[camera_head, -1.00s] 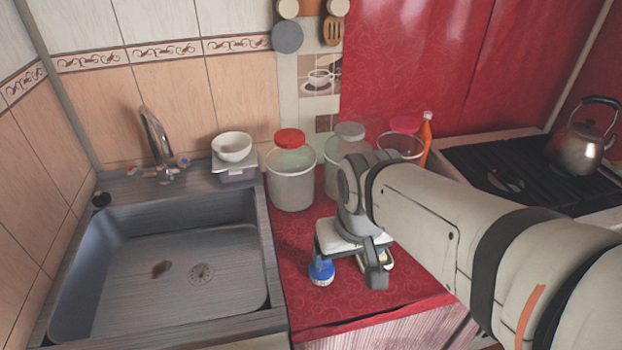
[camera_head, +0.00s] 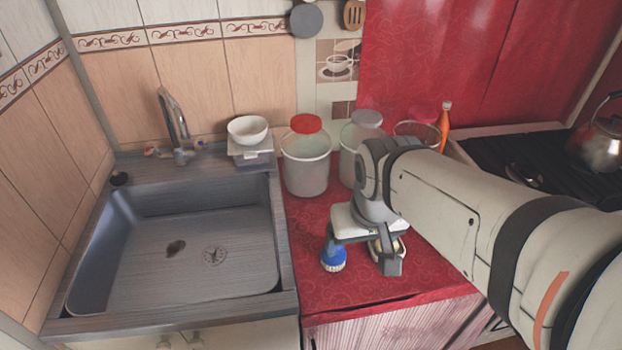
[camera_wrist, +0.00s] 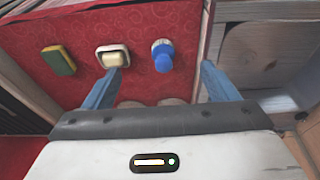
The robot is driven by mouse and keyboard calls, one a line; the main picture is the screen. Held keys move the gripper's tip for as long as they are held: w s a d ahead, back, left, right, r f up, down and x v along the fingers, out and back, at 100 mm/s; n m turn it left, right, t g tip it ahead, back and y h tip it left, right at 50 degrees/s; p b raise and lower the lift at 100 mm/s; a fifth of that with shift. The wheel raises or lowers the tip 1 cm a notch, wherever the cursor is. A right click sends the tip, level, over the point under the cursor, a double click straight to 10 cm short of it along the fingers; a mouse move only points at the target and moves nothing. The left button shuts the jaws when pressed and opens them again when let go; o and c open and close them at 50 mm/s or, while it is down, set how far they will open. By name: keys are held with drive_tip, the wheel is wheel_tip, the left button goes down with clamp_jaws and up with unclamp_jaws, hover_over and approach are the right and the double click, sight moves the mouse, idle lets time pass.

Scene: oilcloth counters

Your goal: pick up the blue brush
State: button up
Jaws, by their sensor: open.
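The blue brush (camera_head: 333,258) stands on the red oilcloth near the counter's front, with white bristles at its lower end. My gripper (camera_head: 362,255) is above the oilcloth, its body partly covering the top of the brush in the head view. In the wrist view the blue brush (camera_wrist: 162,55) lies between the lines of my two open fingers, a little beyond their tips. My gripper (camera_wrist: 162,75) is open, with nothing between its fingers.
A soap dish with pale soap (camera_wrist: 113,55) is close to one fingertip, and a yellow-green sponge (camera_wrist: 58,60) lies farther left. A sink (camera_head: 185,250) is left of the brush. Lidded jars (camera_head: 306,160) stand behind, and a stove (camera_head: 545,165) is at right.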

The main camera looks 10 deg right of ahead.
drive_tip(key=shift+o, duration=0.7)
drive_tip(key=n+g+b, duration=0.3)
drive_tip(key=n+b, duration=0.1)
drive_tip(key=b, duration=0.2)
approach(337, 262)
drive_tip(key=shift+w+d, duration=0.2)
drive_tip(key=shift+w, duration=0.9)
drive_tip(key=shift+w+f, duration=0.15)
drive_tip(key=shift+f, duration=0.45)
drive_tip(key=f, duration=0.6)
drive_tip(key=shift+a+f+b, duration=0.25)
drive_tip(key=shift+f+b, duration=0.15)
drive_tip(key=shift+c, duration=0.4)
drive_tip(key=c, duration=1.1)
drive_tip(key=shift+r, duration=0.1)
